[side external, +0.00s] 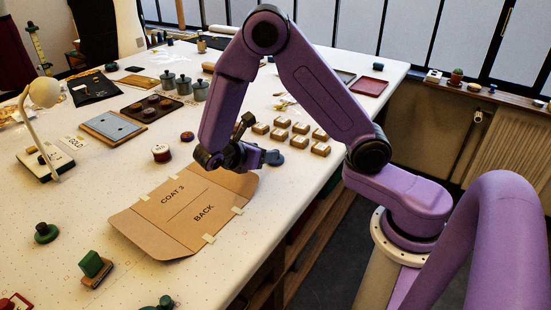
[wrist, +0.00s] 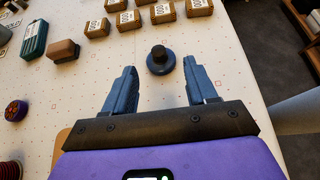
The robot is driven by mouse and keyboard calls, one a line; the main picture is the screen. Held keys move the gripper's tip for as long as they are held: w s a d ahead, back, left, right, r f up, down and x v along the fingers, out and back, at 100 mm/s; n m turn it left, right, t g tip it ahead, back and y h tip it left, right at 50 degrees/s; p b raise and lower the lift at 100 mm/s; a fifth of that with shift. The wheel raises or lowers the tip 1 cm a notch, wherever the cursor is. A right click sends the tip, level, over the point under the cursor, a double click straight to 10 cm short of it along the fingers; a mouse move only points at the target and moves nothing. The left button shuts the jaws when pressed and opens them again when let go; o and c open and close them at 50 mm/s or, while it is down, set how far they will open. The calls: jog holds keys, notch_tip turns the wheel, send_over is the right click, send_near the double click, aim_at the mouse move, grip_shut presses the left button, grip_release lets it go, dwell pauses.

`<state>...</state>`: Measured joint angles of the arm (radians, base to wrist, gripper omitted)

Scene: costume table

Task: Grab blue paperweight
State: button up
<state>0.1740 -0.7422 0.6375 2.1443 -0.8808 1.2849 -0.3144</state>
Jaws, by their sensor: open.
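The blue paperweight (wrist: 160,62) is a round dark blue disc with a dark knob on top. In the wrist view it stands on the white table just ahead of my gripper (wrist: 160,80), centred between the two blue fingertips. In the side view the paperweight (side external: 274,158) shows just right of my gripper (side external: 262,156). My gripper is low over the table, with its fingers apart and nothing held. The paperweight appears to lie at or slightly beyond the fingertips.
Several small labelled boxes (side external: 299,128) stand close behind the paperweight. A brown card pattern (side external: 185,212) lies in front of my gripper. The table's right edge (side external: 318,187) is near. A green item (wrist: 34,40) and a brown block (wrist: 63,50) stand to the left.

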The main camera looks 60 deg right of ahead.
jog(key=shift+x, duration=3.25)
jog(key=shift+w+f, duration=0.1)
jog(key=shift+w, duration=0.05)
grip_shut()
